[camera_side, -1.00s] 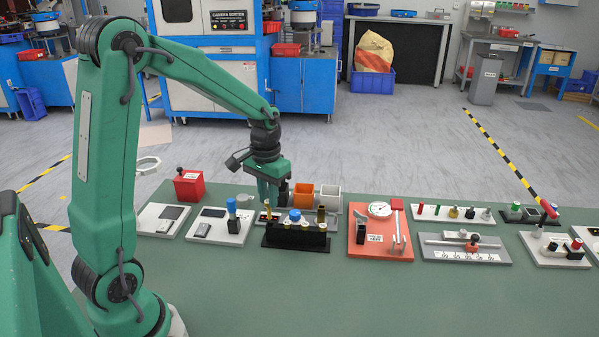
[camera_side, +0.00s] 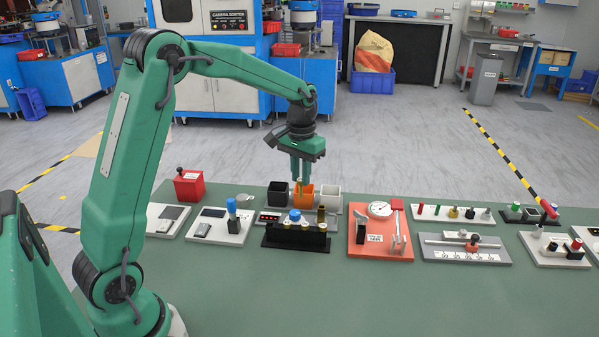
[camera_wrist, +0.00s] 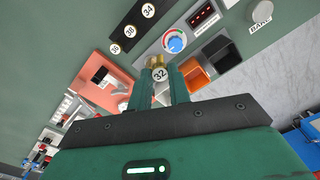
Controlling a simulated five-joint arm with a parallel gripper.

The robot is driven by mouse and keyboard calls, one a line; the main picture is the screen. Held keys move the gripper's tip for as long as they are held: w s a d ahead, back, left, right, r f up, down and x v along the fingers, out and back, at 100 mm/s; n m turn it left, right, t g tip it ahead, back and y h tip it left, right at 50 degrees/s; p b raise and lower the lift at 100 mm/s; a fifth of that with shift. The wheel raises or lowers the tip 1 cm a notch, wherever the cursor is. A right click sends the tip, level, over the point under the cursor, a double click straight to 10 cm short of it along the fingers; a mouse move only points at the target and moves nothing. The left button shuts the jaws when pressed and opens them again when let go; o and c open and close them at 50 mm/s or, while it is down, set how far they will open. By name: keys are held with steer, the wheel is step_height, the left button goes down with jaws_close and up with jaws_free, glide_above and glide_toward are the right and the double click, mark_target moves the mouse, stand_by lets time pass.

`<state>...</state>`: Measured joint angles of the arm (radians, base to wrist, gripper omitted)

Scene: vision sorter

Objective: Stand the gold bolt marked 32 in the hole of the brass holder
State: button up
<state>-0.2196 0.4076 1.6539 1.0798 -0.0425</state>
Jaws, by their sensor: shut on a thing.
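The gold bolt marked 32 (camera_wrist: 159,75) is between the fingers of my gripper (camera_wrist: 168,85), its round number label facing the wrist camera. In the side view my gripper (camera_side: 301,176) is shut on it, and the bolt (camera_side: 299,186) hangs in front of the orange bin, clear of the table.
The black rack (camera_side: 296,240) holds several gold-topped bolts; its labels 34, 36 and 38 show in the wrist view. A blue knob (camera_side: 295,215) stands behind it. Black, orange (camera_side: 303,196) and grey bins stand at the back. An orange plate (camera_side: 366,240) with a gauge lies to the right.

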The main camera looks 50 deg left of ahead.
steer(key=w+d+r, duration=0.2)
steer(key=w, duration=0.3)
steer(key=shift+w, duration=0.35)
steer(key=shift+f, duration=2.85)
steer(key=shift+f, duration=1.8)
stand_by(0.3)
steer(key=o, duration=1.3)
steer(key=shift+o, duration=0.2)
steer(key=shift+r, duration=0.2)
step_height(320, 180, up, 8)
steer(key=shift+f, duration=0.15)
stand_by(0.6)
